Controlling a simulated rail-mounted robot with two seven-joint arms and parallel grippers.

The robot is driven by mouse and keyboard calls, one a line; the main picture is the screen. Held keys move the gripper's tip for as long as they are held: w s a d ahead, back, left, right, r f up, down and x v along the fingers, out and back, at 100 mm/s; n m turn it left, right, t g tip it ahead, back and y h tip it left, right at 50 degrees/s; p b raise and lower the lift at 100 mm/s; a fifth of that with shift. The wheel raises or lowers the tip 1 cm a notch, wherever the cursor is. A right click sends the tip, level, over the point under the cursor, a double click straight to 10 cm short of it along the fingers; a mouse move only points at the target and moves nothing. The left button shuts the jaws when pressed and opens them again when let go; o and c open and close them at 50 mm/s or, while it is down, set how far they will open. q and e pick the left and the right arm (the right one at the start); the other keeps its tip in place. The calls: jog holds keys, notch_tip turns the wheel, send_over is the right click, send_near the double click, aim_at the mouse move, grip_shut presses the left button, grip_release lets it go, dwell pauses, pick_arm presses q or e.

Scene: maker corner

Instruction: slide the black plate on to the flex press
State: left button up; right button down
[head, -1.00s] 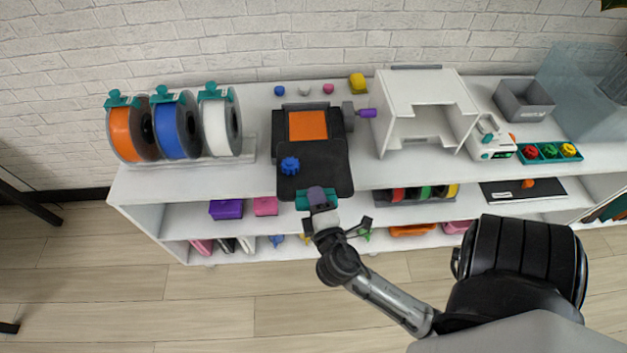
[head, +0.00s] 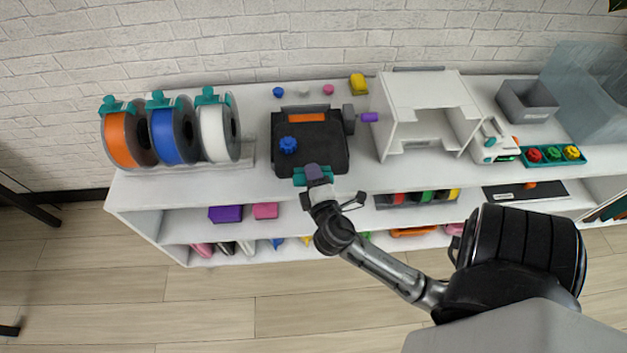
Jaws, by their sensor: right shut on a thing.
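The black plate (head: 318,148) lies flat over most of the flex press (head: 280,120), with a blue part (head: 288,145) on its left side. Only a thin strip of the press's orange bed (head: 306,117) shows behind the plate's far edge. My right gripper (head: 314,175) is shut on the plate's near edge, at a teal and purple grip area. My left gripper is not in view.
Orange, blue and white spools (head: 170,135) stand to the left on the shelf top. A white open housing (head: 430,105) stands close on the right. Small coloured knobs and a yellow piece (head: 358,84) lie behind the press. The lower shelf holds several boxes.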

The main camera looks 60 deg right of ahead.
aim_at(310, 148)
jog(key=shift+s+d+x, duration=0.1)
jog(key=shift+x, duration=0.65)
jog(key=shift+s+d+x, duration=0.15)
jog(key=shift+x, duration=0.65)
jog(key=shift+s+d+x, duration=0.1)
jog(key=shift+x, duration=0.65)
jog(key=shift+s+d+x, duration=0.15)
jog(key=shift+x, duration=0.8)
jog(key=shift+s+d+x, duration=0.15)
jog(key=shift+x, duration=0.8)
jog(key=shift+w+d+f+b, duration=0.1)
jog(key=shift+d+f+b, duration=0.1)
jog(key=shift+f+b, duration=0.9)
jog(key=shift+f, duration=0.6)
jog(key=shift+f+b, duration=0.1)
jog(key=shift+b, duration=0.2)
